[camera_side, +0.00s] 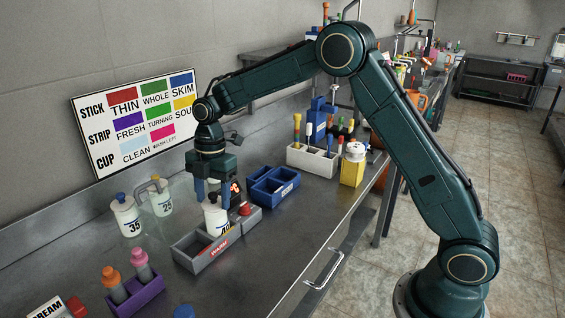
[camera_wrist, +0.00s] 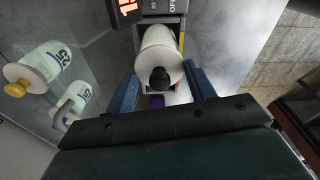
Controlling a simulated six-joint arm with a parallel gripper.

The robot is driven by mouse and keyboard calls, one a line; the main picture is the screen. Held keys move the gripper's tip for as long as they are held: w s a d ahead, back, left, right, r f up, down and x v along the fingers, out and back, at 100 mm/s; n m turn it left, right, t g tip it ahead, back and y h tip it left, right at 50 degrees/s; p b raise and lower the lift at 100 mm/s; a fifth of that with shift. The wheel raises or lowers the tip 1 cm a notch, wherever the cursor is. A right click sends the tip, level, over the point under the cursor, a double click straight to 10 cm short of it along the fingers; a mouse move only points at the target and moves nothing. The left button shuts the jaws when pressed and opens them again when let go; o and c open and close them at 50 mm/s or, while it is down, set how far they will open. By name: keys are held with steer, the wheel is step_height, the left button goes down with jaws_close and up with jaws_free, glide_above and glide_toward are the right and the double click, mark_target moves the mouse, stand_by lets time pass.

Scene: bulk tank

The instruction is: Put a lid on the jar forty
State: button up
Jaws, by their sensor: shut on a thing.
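The white jar forty (camera_side: 215,224), its label partly hidden, stands upright at the grey box marked WARM. It also shows in the wrist view (camera_wrist: 158,36). A white lid with a black knob (camera_wrist: 160,78) is over the jar's mouth; I cannot tell whether it is fully seated. My gripper (camera_side: 213,203) points down, with its blue fingers on either side of the lid at the jar's top. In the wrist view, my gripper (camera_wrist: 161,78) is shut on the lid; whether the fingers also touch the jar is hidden.
Jar 35 (camera_side: 127,219) and jar 25 (camera_side: 161,200) stand at left by a clear panel. The grey box (camera_side: 196,262) has an open compartment in front. A blue divided box (camera_side: 273,184) is behind right; a purple holder (camera_side: 137,296) with bottles is at front left.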

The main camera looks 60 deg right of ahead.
stand_by(0.3)
steer(key=o, duration=1)
steer(key=shift+o, duration=0.2)
step_height(320, 180, up, 14)
steer(key=d, duration=0.1)
steer(key=shift+w+d+f, duration=0.15)
steer(key=shift+d+f, duration=0.1)
steer(key=shift+d, duration=0.05)
steer(key=shift+r, duration=0.1)
stand_by(0.4)
